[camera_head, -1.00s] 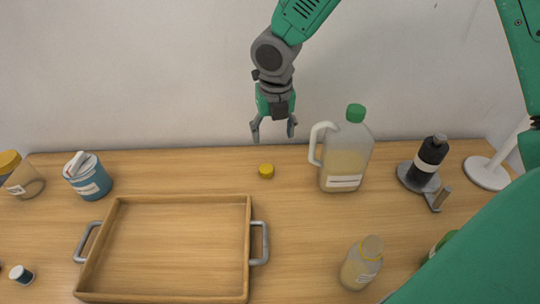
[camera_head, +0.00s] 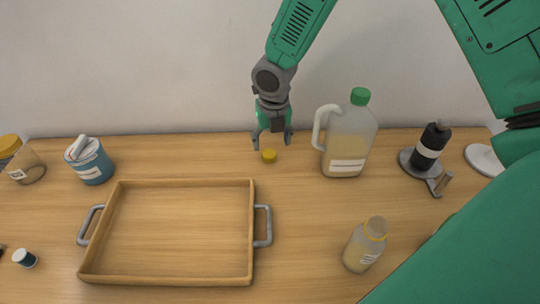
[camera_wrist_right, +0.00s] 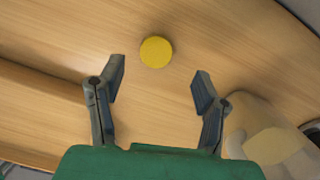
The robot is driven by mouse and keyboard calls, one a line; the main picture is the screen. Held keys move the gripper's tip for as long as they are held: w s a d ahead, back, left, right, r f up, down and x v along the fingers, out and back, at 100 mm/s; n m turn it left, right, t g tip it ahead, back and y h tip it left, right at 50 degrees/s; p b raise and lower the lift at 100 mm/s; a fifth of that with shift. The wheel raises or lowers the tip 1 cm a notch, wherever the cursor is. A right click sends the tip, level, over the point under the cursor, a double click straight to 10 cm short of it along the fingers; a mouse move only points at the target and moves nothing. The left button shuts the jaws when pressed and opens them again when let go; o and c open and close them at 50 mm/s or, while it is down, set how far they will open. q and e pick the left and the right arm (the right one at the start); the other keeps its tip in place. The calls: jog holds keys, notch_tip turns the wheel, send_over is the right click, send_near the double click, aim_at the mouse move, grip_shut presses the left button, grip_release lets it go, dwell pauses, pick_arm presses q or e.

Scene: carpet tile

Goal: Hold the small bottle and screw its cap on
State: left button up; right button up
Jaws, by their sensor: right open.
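The small bottle (camera_head: 363,248) stands upright at the front right of the table, with pale yellow contents and a yellow ring at its neck. A round yellow cap (camera_head: 269,156) lies apart from it on the wood, behind the tray. My right gripper (camera_head: 272,138) is open and empty just above and behind the cap. In the right wrist view the cap (camera_wrist_right: 155,52) shows beyond the fingertips of the open right gripper (camera_wrist_right: 160,80), roughly centred between them and not touched. My left gripper is not in view.
A wooden tray (camera_head: 250,235) with grey handles stands front left. A green-capped jug (camera_head: 347,145) stands right of the cap, close to my gripper. A dark bottle (camera_head: 432,146) on a grey stand is further right. A blue tub (camera_head: 90,160) and a yellow-lidded jar (camera_head: 20,160) are left.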

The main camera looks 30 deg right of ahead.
aim_at(271, 152)
jog(key=shift+a+r, duration=0.15)
jog(key=shift+a, duration=0.4)
jog(key=shift+d+f, duration=0.2)
jog(key=shift+f, duration=0.05)
jog(key=f, duration=0.1)
jog(key=d+f, duration=0.1)
jog(key=f, duration=0.1)
jog(key=w+f, duration=0.1)
jog(key=f, duration=0.1)
jog(key=shift+d+b, duration=0.25)
jog(key=shift+b, duration=0.05)
jog(key=shift+w+a+f, duration=0.1)
jog(key=shift+a, duration=0.05)
jog(key=shift+a+r, duration=0.2)
jog(key=shift+a, duration=0.4)
jog(key=shift+a+r, duration=0.1)
jog(key=shift+a, duration=0.1)
jog(key=shift+c, duration=0.4)
jog(key=shift+d, duration=0.1)
jog(key=c, duration=0.5)
jog(key=shift+d, duration=0.25)
jog(key=shift+c, duration=0.9)
jog(key=shift+d+f, duration=0.25)
jog(key=shift+d, duration=0.15)
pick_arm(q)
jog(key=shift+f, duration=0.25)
